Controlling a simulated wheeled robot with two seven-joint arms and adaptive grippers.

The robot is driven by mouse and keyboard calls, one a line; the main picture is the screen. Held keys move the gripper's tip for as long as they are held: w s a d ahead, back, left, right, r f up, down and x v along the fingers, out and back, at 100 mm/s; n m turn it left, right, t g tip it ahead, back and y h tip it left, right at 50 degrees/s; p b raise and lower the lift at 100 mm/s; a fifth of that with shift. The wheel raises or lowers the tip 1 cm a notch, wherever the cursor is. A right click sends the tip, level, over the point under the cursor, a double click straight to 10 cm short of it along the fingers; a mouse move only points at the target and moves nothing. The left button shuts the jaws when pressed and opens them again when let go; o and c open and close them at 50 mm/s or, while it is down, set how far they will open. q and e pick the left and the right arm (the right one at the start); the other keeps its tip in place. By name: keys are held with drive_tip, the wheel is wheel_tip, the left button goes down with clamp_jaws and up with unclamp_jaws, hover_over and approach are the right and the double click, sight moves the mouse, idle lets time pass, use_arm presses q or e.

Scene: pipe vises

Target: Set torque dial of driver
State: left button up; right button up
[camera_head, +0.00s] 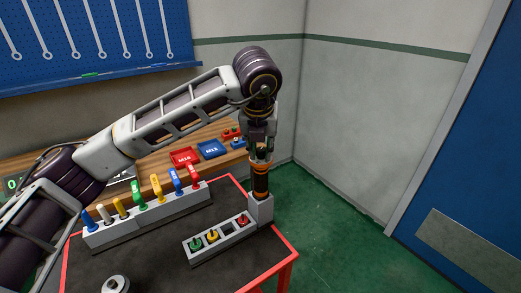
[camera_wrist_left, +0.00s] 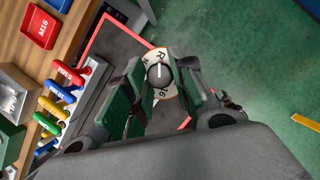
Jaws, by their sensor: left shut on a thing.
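The driver (camera_head: 260,181) stands upright in a grey holder (camera_head: 261,209) at the table's right corner. It has a dark body with orange bands. My left gripper (camera_head: 261,152) points down and is shut on the driver's top end. In the left wrist view, the driver's pale dial (camera_wrist_left: 152,57) shows between the fingers of my left gripper (camera_wrist_left: 161,82). The dial bears dark marks, among them an R, and has a round grey knob with a light line across it. The fingers partly hide the dial's edge. My right gripper is in neither view.
A low rack (camera_head: 213,246) with green, yellow and red pieces sits left of the holder. Behind it, a longer rack (camera_head: 150,221) holds several coloured handles. A red tray (camera_head: 184,157) and a blue tray (camera_head: 211,149) lie on the wooden bench. Green floor lies open to the right.

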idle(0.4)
use_arm(q)
drive_tip(key=o, duration=1)
drive_tip(key=shift+o, duration=0.2)
drive_tip(key=shift+r, duration=0.1)
drive_tip(key=v, duration=1.1)
drive_tip(key=shift+s+r, duration=0.25)
drive_tip(key=shift+r, duration=0.1)
drive_tip(key=shift+r, duration=0.1)
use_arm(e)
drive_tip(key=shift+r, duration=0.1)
use_arm(q)
wheel_tip(320, 180, up, 21)
drive_tip(key=p, duration=2.1)
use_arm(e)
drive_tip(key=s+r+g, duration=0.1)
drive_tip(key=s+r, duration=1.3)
